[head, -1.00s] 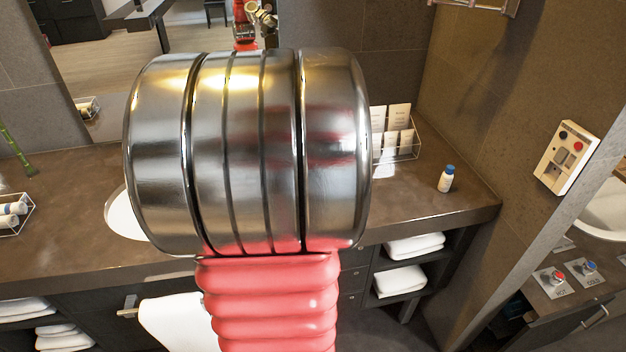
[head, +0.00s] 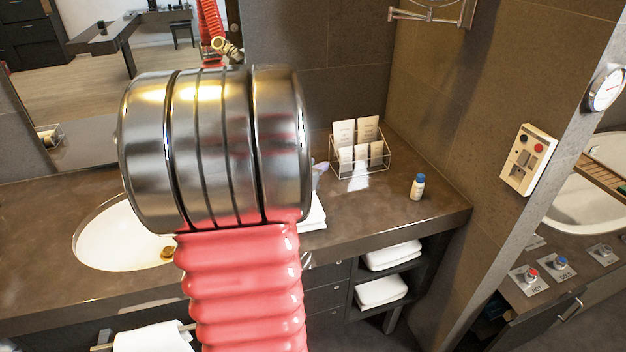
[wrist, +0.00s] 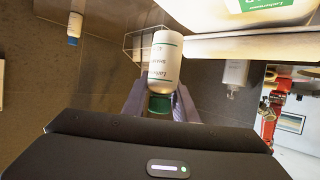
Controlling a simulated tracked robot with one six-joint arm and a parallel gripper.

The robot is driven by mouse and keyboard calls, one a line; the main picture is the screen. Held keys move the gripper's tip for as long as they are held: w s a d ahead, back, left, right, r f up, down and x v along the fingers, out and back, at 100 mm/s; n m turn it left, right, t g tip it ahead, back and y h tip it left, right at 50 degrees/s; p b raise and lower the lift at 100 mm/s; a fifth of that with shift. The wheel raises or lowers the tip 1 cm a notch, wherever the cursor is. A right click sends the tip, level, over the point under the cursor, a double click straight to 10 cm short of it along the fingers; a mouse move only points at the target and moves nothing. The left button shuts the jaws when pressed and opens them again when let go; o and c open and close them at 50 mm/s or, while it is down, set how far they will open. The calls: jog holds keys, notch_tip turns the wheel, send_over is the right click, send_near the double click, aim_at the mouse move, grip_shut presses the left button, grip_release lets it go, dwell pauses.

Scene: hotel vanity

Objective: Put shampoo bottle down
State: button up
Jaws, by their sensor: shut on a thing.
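A white bottle with a green cap (wrist: 163,62), which I take to be the shampoo bottle, is between the fingers of my gripper (wrist: 160,103) in the wrist view. The gripper is shut on it near the cap end. The label print is too small to read fully. In the head view my arm hides the gripper and most of what it holds. The brown vanity counter (head: 390,212) lies behind the arm. From these views I cannot tell whether the bottle touches the counter.
A small blue-capped bottle (head: 417,187) stands near the counter's right end; it also shows in the wrist view (wrist: 74,28). A wire rack of cards (head: 360,158) stands at the back. A sink (head: 105,235) is at left. Bare counter lies around the small bottle.

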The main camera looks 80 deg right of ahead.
jog(key=shift+f, duration=1.85)
jog(key=o, duration=1)
jog(key=shift+f, duration=0.1)
jog(key=shift+w+a+r, duration=0.2)
jog(key=shift+a+r, duration=0.2)
jog(key=shift+a, duration=0.1)
jog(key=v, duration=1.1)
jog(key=shift+s, duration=0.1)
jog(key=shift+d, duration=0.1)
